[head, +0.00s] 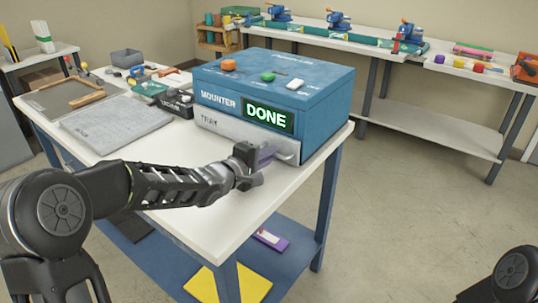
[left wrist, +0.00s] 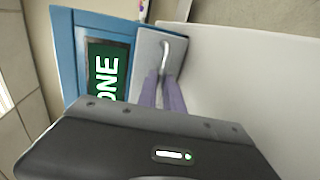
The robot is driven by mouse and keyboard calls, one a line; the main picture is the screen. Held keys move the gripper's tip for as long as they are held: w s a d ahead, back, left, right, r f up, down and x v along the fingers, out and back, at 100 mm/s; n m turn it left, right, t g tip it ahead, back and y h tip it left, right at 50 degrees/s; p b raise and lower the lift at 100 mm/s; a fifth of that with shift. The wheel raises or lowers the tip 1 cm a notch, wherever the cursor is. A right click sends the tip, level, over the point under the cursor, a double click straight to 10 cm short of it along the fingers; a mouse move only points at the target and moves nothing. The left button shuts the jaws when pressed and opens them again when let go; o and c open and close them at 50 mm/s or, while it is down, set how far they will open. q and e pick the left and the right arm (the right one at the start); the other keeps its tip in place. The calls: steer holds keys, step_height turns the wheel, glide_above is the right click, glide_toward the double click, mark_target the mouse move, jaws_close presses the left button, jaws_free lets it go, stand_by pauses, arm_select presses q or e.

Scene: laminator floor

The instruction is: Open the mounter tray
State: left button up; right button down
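The blue mounter (head: 275,82) stands on the white table with a lit green DONE display (head: 268,115). Its grey tray (head: 222,125) is at the bottom front and looks pushed in, its front near flush with the housing. The tray's pale handle (head: 290,158) runs along the tray front; it also shows in the left wrist view (left wrist: 166,52). My left gripper (head: 266,157) is at the handle, its purple fingers (left wrist: 163,90) close together with the handle's near part between the tips. The fingers hide part of the handle. My right gripper is out of view.
The white table (head: 225,222) is clear in front of the mounter. A grey flat board (head: 115,125), a wood-framed panel (head: 70,95) and a small black device (head: 177,102) lie to the left. A long bench (head: 440,125) stands behind.

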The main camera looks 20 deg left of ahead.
arm_select(q)
jaws_close()
stand_by(0.8)
